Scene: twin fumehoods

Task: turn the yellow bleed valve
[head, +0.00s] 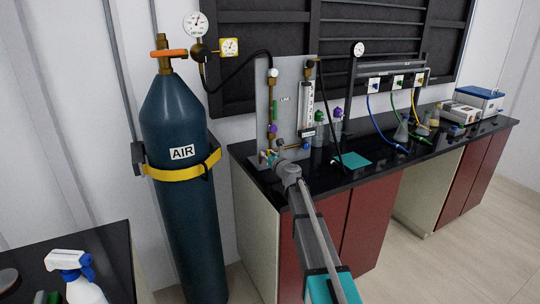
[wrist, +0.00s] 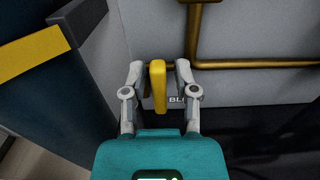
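The yellow bleed valve handle (wrist: 158,88) hangs upright from a brass pipe fitting, in front of a grey panel (head: 296,80), in the wrist view. My gripper (wrist: 160,66) is open, with one grey finger on each side of the handle. A gap shows between each finger and the handle, so neither appears to touch it. A label beginning "BL" shows beside the handle, partly hidden by the right finger. In the head view my gripper (head: 271,159) is at the panel's lower left, and the handle is too small to make out there.
A dark AIR cylinder (head: 178,120) with a yellow strap (head: 185,172) stands left of the panel. Brass pipe (wrist: 250,64) runs close to the right of the handle. The black bench top (head: 320,172) carries bottles, a teal pad (head: 356,160) and flasks further right.

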